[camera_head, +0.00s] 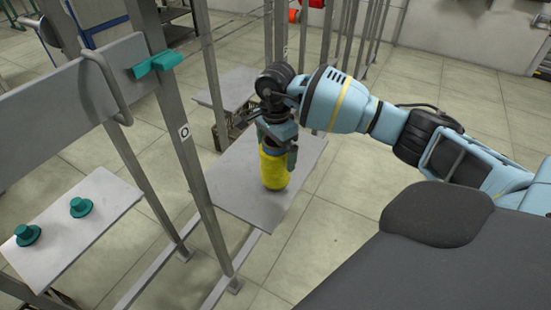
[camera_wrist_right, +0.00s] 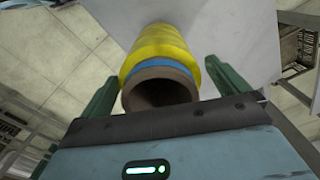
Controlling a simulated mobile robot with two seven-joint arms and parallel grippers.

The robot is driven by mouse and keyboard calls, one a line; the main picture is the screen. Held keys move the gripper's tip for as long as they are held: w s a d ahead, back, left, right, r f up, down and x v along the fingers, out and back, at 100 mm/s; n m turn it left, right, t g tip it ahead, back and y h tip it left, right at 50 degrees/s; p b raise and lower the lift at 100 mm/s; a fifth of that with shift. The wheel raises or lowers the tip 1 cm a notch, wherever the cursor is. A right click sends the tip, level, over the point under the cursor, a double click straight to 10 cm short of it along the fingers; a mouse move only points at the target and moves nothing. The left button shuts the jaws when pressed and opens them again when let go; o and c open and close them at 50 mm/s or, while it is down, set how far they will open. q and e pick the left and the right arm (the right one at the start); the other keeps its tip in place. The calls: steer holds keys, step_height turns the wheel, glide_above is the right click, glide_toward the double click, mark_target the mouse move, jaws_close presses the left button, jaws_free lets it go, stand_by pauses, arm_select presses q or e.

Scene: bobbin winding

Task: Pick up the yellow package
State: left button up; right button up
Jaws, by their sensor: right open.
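The yellow package (camera_head: 273,168) is a yellow spool that stands upright on a grey shelf plate (camera_head: 233,190) in the head view. In the right wrist view the yellow package (camera_wrist_right: 165,45) shows a blue band and a brown hollow core at its near end. My right gripper (camera_head: 277,150) is directly above it, pointing down, with its fingers at the package's upper part. In the right wrist view the green fingers of the right gripper (camera_wrist_right: 165,90) are open, one on each side of the package, with gaps visible. My left gripper is not in view.
Grey metal posts (camera_head: 190,160) stand just left of the plate. Another plate (camera_head: 65,235) at the lower left carries two green holders (camera_head: 80,207). A further grey plate (camera_head: 228,88) lies behind. The floor right of the package is clear.

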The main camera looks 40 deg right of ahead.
steer(key=shift+f, duration=0.3)
steer(key=c, duration=1.1)
steer(key=shift+r, duration=0.1)
